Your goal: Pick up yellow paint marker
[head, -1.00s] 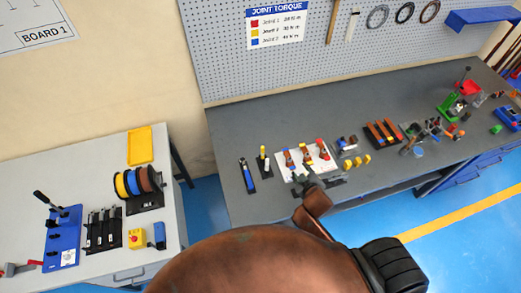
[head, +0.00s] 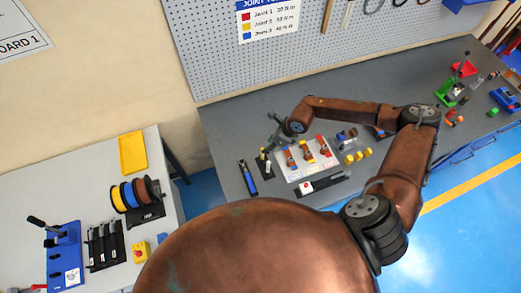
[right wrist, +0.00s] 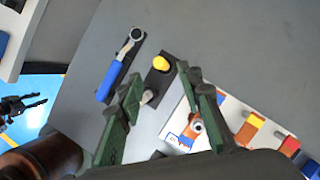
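The yellow paint marker (head: 263,157) stands in a small black holder at the left end of the grey workbench. In the right wrist view its yellow top (right wrist: 160,63) shows between and just beyond my fingertips. My right gripper (head: 277,141) is above the bench close to the marker, on its far side in the head view. In the right wrist view the right gripper (right wrist: 158,77) has its green-padded fingers wide apart with nothing held. A small dark gripper-like shape (right wrist: 22,104), probably my left gripper, shows at the left edge of the right wrist view, too small to read.
A blue-handled tool (head: 247,176) lies on a black mat left of the marker. A white board (head: 296,171) with coloured pieces lies close on the right. A pegboard (head: 220,60) rises behind. Bare bench top (head: 222,130) lies to the left.

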